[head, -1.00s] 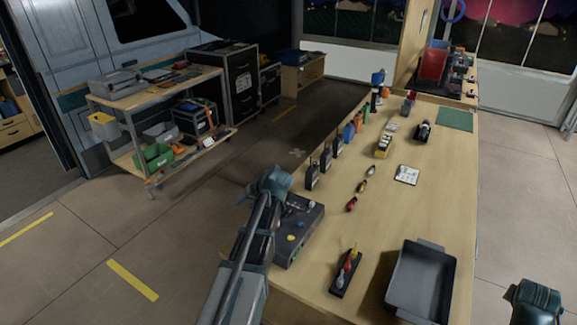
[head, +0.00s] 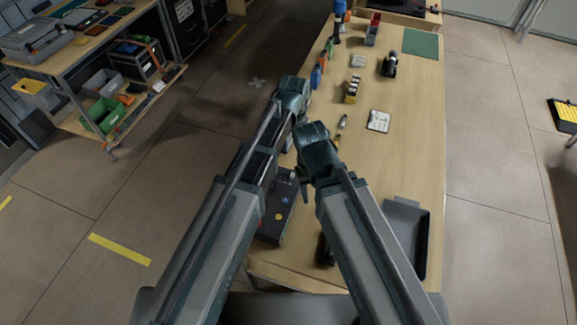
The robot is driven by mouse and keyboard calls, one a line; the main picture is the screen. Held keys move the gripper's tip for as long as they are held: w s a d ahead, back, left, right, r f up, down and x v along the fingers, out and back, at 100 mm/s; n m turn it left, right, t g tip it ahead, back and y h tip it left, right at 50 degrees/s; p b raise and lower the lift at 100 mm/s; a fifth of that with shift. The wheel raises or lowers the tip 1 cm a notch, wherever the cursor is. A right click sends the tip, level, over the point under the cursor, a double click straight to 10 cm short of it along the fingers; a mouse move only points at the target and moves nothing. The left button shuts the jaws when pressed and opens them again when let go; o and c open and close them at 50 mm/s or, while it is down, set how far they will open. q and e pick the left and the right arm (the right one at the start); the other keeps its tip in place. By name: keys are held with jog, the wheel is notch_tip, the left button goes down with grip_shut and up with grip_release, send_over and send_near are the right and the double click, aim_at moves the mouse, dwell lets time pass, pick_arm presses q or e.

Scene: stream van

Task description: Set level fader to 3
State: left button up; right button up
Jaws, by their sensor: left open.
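A dark control box (head: 284,202) with small yellow and blue knobs sits at the near left edge of the wooden bench. My arms cover part of it, and I cannot make out the level fader or its setting. My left gripper (head: 291,98) is beyond the box, over the bench's left edge; it is open, though its fingertips are hard to see. My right gripper (head: 308,160) is just above and right of the box in the picture. Its fingers are mostly hidden, and I cannot tell whether it touches anything.
A grey tray (head: 424,235) and a dark holder (head: 326,250) are partly behind my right arm. A white card (head: 379,121), a yellow-black item (head: 352,89) and a green mat (head: 421,43) lie farther along the bench (head: 410,160). A loaded cart (head: 150,25) stands at left.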

aim_at(292, 174)
pick_arm(q)
notch_tip(292, 174, down, 14)
jog(key=b, duration=1.3)
jog(key=shift+w+r, duration=0.1)
pick_arm(e)
notch_tip(292, 174, down, 14)
jog(key=shift+w+r, duration=0.1)
jog(key=shift+r, duration=0.1)
pick_arm(q)
grip_shut()
